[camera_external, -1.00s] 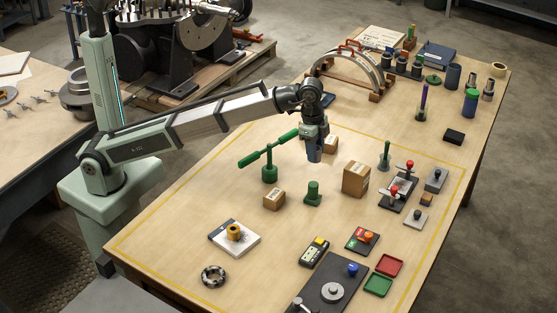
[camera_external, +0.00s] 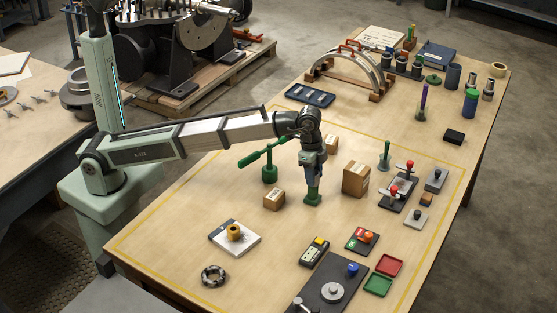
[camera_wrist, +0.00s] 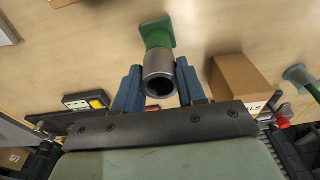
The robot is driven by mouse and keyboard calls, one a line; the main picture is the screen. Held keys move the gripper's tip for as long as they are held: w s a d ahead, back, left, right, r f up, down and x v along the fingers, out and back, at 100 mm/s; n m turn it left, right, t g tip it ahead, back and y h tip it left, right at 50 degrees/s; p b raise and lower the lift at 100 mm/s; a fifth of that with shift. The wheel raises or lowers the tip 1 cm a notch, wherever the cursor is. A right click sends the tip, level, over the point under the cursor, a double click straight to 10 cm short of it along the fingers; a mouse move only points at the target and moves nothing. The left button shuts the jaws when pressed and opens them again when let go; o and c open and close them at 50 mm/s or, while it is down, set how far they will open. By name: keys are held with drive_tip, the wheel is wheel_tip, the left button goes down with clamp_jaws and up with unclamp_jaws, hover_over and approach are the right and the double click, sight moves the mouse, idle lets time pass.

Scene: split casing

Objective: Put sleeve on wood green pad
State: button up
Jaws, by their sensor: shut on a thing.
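The sleeve (camera_wrist: 158,70) is a grey, hollow metal cylinder. In the wrist view it sits between the two blue fingers of my gripper (camera_wrist: 157,90), which is shut on it. Beyond it is a green post with a square green base (camera_wrist: 157,30), in line with the sleeve. The sleeve's far end meets the green post; its dark bore does not show how far the post reaches inside. In the external view my gripper (camera_external: 312,186) points straight down at the green post and base (camera_external: 312,199). There the fingers mostly hide the sleeve.
A cardboard box (camera_external: 356,179) stands close on the right and a smaller one (camera_external: 274,199) on the left. A green T-handled stand (camera_external: 269,172) rises behind left. Red and green trays (camera_external: 379,284) lie front right. The wooden table is clear just in front of the base.

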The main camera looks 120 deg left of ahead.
drive_tip(key=shift+f, duration=0.15)
drive_tip(key=o, duration=1.2)
drive_tip(key=shift+c, duration=0.2)
wheel_tip(320, 180, up, 12)
drive_tip(key=s, duration=0.1)
drive_tip(key=shift+s, duration=0.2)
